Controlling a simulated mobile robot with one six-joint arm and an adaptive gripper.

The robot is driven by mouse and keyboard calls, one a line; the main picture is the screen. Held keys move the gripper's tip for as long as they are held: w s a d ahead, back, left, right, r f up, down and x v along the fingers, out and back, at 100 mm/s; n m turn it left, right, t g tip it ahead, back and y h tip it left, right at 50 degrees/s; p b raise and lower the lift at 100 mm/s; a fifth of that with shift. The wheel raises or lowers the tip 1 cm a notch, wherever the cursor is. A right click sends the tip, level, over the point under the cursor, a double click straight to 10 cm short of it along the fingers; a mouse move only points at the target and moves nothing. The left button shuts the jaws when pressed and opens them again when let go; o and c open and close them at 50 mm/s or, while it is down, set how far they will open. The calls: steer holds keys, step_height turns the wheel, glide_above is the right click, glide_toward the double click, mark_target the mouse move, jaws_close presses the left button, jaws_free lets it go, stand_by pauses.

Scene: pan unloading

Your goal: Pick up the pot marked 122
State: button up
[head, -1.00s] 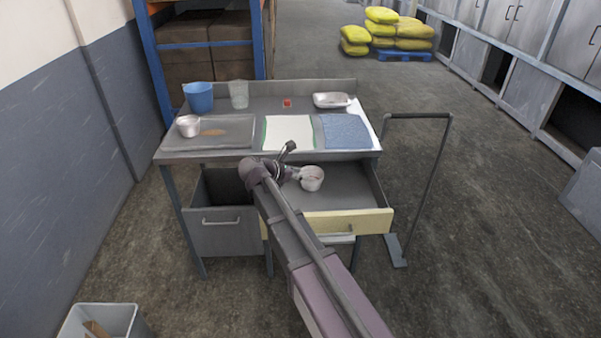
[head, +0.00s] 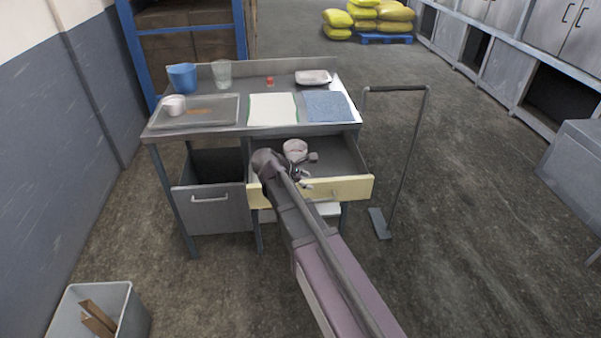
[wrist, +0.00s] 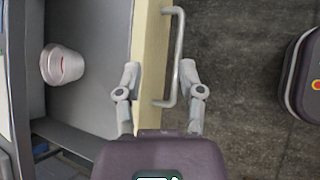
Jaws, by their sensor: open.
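A small white pot (head: 295,148) stands in the open drawer (head: 335,155), towards its back left. In the wrist view the pot (wrist: 62,66) is left of my gripper, with a reddish patch inside. A second white pot (head: 173,105) stands on the grey tray at the table's left. I cannot read a number on either pot. My gripper (head: 302,178) is near the drawer's front panel, in front of the first pot and apart from it. In the wrist view my gripper (wrist: 160,78) is open, its fingers on either side of the yellow drawer front and handle, with nothing held.
The table holds a grey tray (head: 222,121), blue bucket (head: 182,78), clear glass (head: 222,74), white cloth (head: 272,110), blue cloth (head: 327,107), small red item (head: 270,81) and metal pan (head: 313,77). A grey bin drawer (head: 212,212) is open at left.

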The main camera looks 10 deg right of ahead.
steer(key=s+d+f+m+g+y+b, duration=0.2)
steer(key=s+f+m, duration=0.4)
steer(key=s+m, duration=0.3)
steer(key=s+d+f+m+g+y+b, duration=0.2)
steer(key=s+d+f+m+y+b, duration=0.2)
steer(key=s+m, duration=0.5)
step_height(320, 180, down, 3)
steer(key=shift+s+d+r+y+b, duration=0.15)
steer(key=shift+d+y+b, duration=0.3)
steer(key=shift+y, duration=0.55)
steer(key=shift+s+a, duration=0.1)
steer(key=shift+s, duration=0.1)
